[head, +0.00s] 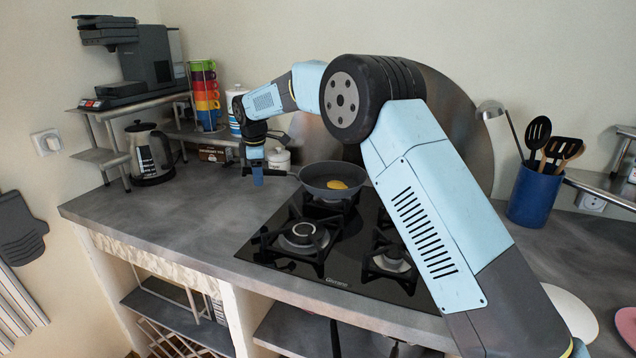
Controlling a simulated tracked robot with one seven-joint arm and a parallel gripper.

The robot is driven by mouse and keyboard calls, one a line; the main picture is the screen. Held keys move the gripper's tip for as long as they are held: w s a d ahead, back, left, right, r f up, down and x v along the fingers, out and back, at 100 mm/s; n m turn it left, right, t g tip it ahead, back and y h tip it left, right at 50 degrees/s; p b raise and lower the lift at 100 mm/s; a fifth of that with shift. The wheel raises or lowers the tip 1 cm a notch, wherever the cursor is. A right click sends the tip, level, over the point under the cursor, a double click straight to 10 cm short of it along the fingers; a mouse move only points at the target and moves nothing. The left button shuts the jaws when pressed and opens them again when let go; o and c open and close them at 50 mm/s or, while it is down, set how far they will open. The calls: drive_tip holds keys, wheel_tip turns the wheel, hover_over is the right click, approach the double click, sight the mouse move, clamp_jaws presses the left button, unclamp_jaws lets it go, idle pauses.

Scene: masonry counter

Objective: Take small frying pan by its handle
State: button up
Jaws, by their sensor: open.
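The small frying pan (318,185) is dark grey and sits on a rear burner of the black gas hob (340,272). Something yellow, perhaps an egg, lies in it. Its handle points left, towards my gripper (256,180). My gripper is open and points down over the counter, left of the pan, near the handle's end. The fingers and the handle are small here, and I cannot tell whether they touch.
A white lidded pot (279,159) stands behind the handle. A kettle (149,153), a stack of coloured cups (205,90) and a coffee machine (140,60) are at left. A blue utensil holder (534,195) stands right. The counter's left front is clear.

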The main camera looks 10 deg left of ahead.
drive_tip(key=shift+w+f, duration=0.1)
drive_tip(key=shift+f, duration=0.85)
drive_tip(key=shift+c, duration=0.3)
clamp_jaws()
drive_tip(key=shift+r, duration=0.1)
